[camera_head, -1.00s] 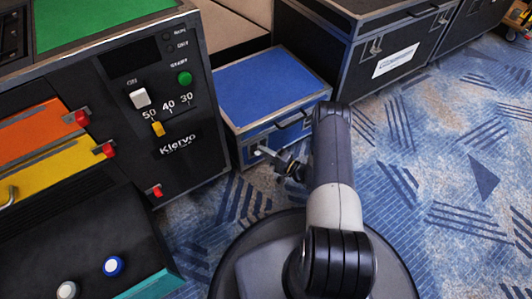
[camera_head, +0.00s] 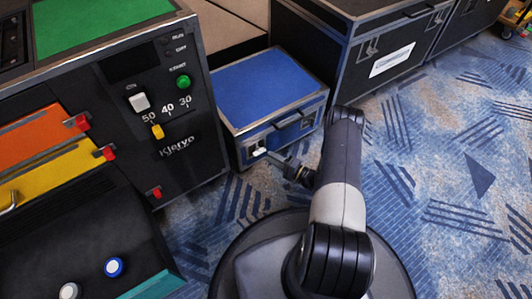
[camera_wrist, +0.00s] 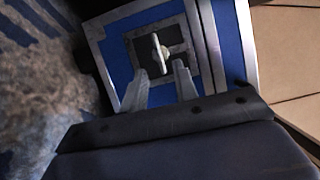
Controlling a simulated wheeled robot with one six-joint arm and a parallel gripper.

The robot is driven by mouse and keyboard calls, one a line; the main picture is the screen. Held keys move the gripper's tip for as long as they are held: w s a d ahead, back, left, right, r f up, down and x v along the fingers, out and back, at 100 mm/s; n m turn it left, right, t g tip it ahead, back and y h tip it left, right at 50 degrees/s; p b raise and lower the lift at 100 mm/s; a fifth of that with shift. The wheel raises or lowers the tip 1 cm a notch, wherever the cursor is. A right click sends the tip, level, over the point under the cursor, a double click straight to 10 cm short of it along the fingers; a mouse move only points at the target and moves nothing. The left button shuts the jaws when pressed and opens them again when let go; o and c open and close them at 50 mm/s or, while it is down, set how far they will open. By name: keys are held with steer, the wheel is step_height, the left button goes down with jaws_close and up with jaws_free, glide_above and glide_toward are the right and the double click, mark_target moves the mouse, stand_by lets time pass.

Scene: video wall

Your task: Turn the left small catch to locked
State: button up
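The small catch (camera_head: 260,151) is a pale knob on the front of the low blue case (camera_head: 262,88), left of its handle. In the wrist view the catch (camera_wrist: 160,52) stands tilted slightly from vertical on a dark square plate. My gripper (camera_head: 268,156) is right at the case front; its two grey fingers show in the wrist view (camera_wrist: 161,68). They are open, spread to either side of the catch's lower end. Whether they touch it I cannot tell. Any other catch on this front is not clear to see.
A dark handle (camera_head: 293,124) sits on the case front, right of the catch. A black console (camera_head: 165,110) with red catches and knobs stands close on the left. A large black case (camera_head: 372,45) stands behind. Patterned carpet (camera_head: 440,170) is free to the right.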

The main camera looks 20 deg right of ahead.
mark_target(259, 151)
steer(key=p+v, duration=0.1)
steer(key=v, duration=0.5)
steer(key=b+x, duration=0.3)
steer(key=x, duration=0.7)
steer(key=shift+w+a, duration=0.2)
steer(key=shift+w, duration=0.05)
stand_by(0.3)
